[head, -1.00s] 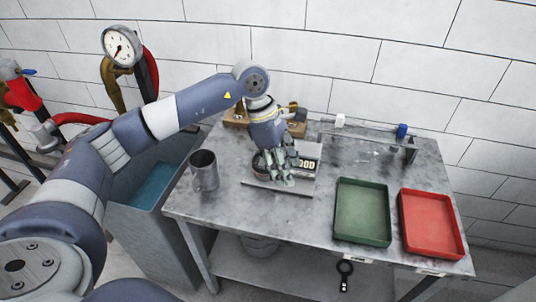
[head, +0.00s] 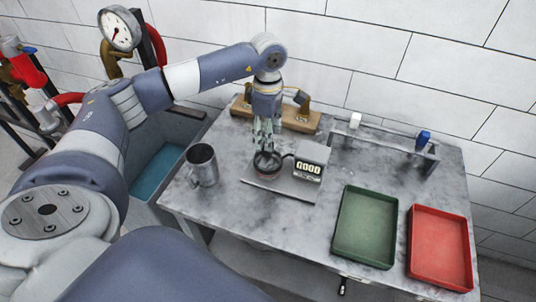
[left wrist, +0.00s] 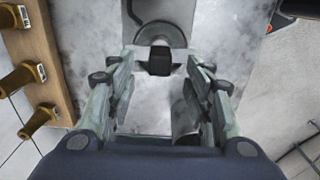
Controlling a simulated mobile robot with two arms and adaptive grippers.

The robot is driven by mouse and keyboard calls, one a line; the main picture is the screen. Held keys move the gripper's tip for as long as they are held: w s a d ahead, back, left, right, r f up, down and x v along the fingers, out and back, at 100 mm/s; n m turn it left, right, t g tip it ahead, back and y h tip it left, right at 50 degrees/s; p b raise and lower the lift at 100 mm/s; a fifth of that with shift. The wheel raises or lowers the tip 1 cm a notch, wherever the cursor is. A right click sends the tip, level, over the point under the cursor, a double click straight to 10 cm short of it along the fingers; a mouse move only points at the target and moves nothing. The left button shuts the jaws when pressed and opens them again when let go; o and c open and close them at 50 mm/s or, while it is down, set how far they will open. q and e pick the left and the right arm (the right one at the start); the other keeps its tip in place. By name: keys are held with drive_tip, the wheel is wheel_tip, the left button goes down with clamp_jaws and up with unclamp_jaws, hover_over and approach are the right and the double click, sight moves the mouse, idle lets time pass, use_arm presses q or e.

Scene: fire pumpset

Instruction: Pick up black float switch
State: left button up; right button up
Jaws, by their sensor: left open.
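The black float switch shows in the left wrist view as a dark block (left wrist: 160,62) in front of a round grey base (left wrist: 163,35), in the gap between my fingers. In the head view, the round dark base (head: 267,163) sits on the tester plate, and the fingers partly hide what is on it. My left gripper (head: 266,146) points down just above this base, fingers apart on either side of the black block. It is open and holds nothing. My right gripper is not in view.
A tester (head: 311,162) reading GOOD stands right of the base. A metal mug (head: 202,165) is to the left. A wooden block (head: 298,121) with brass fittings and a rack with white (head: 355,119) and blue (head: 423,139) parts are behind. Green (head: 364,228) and red (head: 440,247) trays are at right.

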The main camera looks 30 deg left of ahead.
sight(268, 157)
use_arm(q)
drive_tip(key=shift+w+f, duration=0.1)
drive_tip(key=shift+f, duration=0.2)
wheel_tip(268, 157, down, 4)
drive_tip(key=p, duration=0.2)
drive_tip(key=shift+f+p, duration=0.1)
drive_tip(key=shift+p, duration=0.2)
drive_tip(key=shift+f, duration=0.45)
drive_tip(key=shift+c, duration=0.6)
drive_tip(key=c, duration=0.9)
clamp_jaws()
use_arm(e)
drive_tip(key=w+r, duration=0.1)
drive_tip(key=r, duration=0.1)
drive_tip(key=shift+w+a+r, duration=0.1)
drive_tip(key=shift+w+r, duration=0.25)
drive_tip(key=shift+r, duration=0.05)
